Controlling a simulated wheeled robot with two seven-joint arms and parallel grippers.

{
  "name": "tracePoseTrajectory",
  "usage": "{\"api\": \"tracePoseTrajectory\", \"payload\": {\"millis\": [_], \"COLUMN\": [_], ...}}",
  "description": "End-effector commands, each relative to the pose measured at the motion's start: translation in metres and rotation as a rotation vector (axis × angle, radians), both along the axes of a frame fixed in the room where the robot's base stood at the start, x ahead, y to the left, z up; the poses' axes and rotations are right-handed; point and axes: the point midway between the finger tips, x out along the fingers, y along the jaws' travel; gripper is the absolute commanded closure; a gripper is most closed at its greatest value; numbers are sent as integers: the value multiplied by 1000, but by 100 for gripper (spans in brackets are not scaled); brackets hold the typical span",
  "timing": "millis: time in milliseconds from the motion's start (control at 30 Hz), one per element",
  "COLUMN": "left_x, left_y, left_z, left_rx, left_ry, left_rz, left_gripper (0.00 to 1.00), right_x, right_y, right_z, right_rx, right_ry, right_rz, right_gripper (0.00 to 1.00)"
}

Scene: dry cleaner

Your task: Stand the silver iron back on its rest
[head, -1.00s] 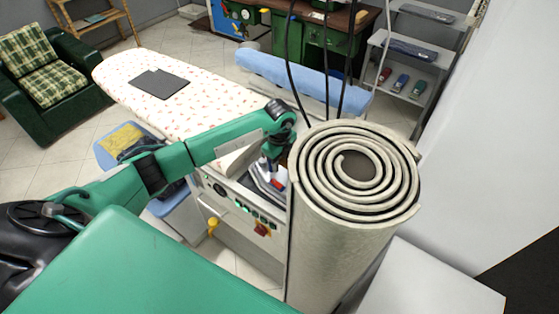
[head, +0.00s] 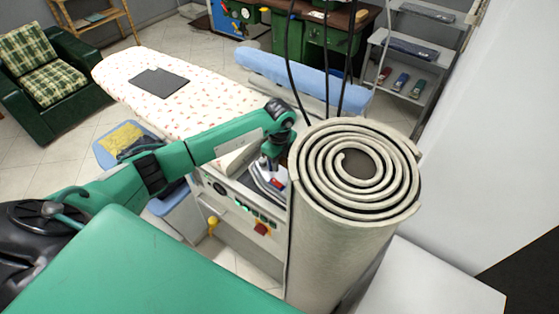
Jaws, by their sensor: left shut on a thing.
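The silver iron (head: 262,184), with a red part on it, is at the near end of the ironing table, above the control panel and just left of a rolled-up mat. My left gripper (head: 269,166) reaches down onto it from above and is shut on it. The wrist hides much of the iron, and I cannot tell whether it touches the surface below. A flat dark grey pad (head: 158,82) lies on the far part of the patterned ironing board (head: 215,98); I cannot tell if this is the rest. My right gripper is not in view.
The tall rolled mat (head: 345,235) stands close on the right of my left gripper. Dark cables (head: 294,70) hang just behind it. A control panel (head: 240,205) with buttons is below. A blue padded roll (head: 300,80) lies behind the board. The board's middle is clear.

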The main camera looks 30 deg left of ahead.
Motion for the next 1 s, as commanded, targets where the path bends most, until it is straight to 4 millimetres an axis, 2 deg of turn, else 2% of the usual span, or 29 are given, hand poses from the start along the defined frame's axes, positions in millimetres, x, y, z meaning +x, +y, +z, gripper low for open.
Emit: {"api": "tracePoseTrajectory", "payload": {"millis": [33, 967, 1000], "left_x": [3, 3, 3], "left_y": [0, 0, 0], "left_z": [4, -6, -6], "left_rx": [-3, -3, -3], "left_ry": [-9, -8, -8], "left_rz": [0, 0, 0], "left_gripper": [100, 100, 71], "right_x": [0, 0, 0], "right_y": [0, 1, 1], "right_z": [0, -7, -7], "right_rx": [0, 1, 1], "right_ry": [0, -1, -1], "right_rz": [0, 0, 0], "right_gripper": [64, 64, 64]}}
